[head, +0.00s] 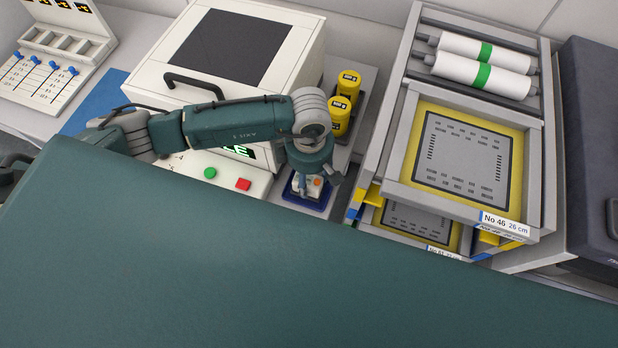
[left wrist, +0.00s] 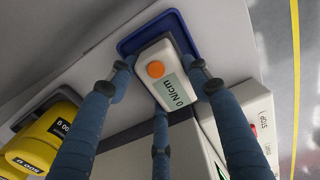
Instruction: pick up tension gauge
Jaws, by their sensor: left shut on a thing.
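The tension gauge (left wrist: 153,74) is a small white box with an orange button and a grey display that reads 0 N/cm. In the head view the gauge (head: 316,182) shows partly beneath my left gripper (head: 305,184), over the blue tray (head: 308,203). In the left wrist view the blue fingers of my left gripper (left wrist: 160,86) are closed around the gauge from its sides. The blue tray (left wrist: 130,42) lies behind it there. I cannot tell whether the gauge touches the tray. My right gripper is not in view.
Yellow jars (head: 340,115) stand just behind the gauge. A white machine with a dark top (head: 235,48) is at the left, with green and red buttons in front. Framed stencils (head: 465,160) and white rollers (head: 482,75) are on the right. A dark case (head: 595,150) stands far right.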

